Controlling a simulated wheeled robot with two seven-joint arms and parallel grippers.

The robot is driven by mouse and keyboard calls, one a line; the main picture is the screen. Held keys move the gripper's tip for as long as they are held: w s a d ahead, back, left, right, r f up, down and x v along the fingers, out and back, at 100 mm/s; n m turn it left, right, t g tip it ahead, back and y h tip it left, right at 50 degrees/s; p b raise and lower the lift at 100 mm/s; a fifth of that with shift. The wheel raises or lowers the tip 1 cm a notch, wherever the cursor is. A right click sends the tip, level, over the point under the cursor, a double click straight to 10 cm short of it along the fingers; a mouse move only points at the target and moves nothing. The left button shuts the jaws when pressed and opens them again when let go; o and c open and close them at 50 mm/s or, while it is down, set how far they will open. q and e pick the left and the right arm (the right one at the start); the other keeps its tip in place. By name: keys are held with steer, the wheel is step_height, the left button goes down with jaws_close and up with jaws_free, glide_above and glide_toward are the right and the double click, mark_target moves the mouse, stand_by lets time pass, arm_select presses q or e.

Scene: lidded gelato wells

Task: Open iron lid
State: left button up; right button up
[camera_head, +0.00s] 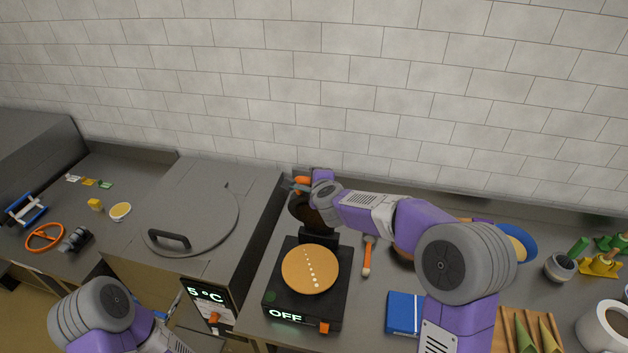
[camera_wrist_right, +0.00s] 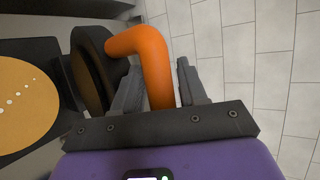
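The iron (camera_head: 332,300) stands on the counter with an orange-brown round plate (camera_head: 310,268) facing up, which also shows in the right wrist view (camera_wrist_right: 25,105). Its dark round lid (camera_head: 303,212) is raised and stands steeply behind the plate, partly hidden by my right arm.
A cooler (camera_head: 150,265) with a round grey lid (camera_head: 190,219) stands left of the iron. An orange-handled tool (camera_head: 367,257) and a blue box (camera_head: 403,313) lie to its right. A wooden rack (camera_head: 505,335) and bowl (camera_head: 560,267) stand further right. A tiled wall rises behind.

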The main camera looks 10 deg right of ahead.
steer(key=shift+s, duration=0.1)
steer(key=shift+s+r, duration=0.15)
steer(key=shift+s, duration=0.05)
steer(key=v, duration=0.7)
stand_by(0.3)
